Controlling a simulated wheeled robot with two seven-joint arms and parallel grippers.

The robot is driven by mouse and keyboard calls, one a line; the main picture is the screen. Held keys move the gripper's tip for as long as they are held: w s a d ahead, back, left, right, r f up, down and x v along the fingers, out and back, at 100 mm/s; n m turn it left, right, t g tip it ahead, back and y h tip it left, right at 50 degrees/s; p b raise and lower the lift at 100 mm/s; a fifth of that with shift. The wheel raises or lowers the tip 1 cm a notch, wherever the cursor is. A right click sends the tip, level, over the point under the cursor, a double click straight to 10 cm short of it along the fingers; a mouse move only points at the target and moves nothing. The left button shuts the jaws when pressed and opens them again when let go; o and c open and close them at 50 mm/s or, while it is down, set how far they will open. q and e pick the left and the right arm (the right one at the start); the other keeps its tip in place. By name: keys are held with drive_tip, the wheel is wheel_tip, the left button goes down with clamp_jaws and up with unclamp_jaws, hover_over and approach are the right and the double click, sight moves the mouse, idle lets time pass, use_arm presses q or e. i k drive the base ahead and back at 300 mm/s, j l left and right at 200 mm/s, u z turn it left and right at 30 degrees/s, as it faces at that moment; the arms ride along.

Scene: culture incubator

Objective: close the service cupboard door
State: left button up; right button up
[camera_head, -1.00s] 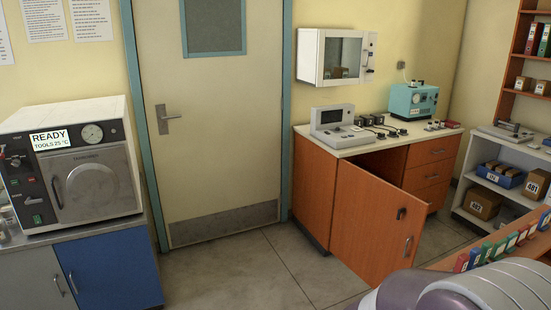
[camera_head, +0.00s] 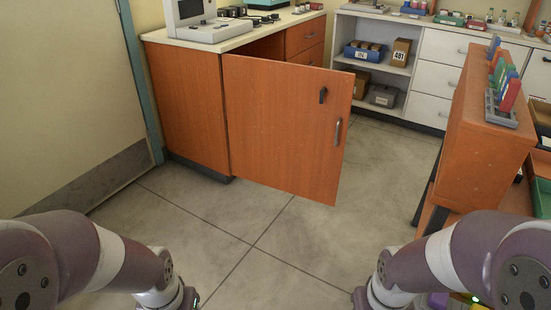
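The service cupboard door (camera_head: 275,125) is an orange-brown wooden panel, hinged at its left edge and standing wide open into the room. It has a silver handle (camera_head: 338,131) and a dark latch (camera_head: 323,95) near its free right edge. The cupboard (camera_head: 188,105) stands behind it under a pale worktop; its opening is mostly hidden by the door. My two arms come in from the bottom left and bottom right, well short of the door. Both grippers are below the frame edge and out of sight.
An orange wooden bench (camera_head: 480,150) with a rack of coloured items stands at the right. White shelves (camera_head: 375,65) and drawers line the back. A room door (camera_head: 70,90) is at the left. The grey floor (camera_head: 250,230) before the cupboard is clear.

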sight(281, 137)
drive_tip(key=i+j+z, duration=0.45)
drive_tip(key=i, duration=0.45)
drive_tip(key=i+j+z, duration=0.3)
drive_tip(key=i+j, duration=0.4)
drive_tip(key=i+j+z, duration=0.35)
drive_tip(key=i+j, duration=0.25)
drive_tip(key=j, duration=0.3)
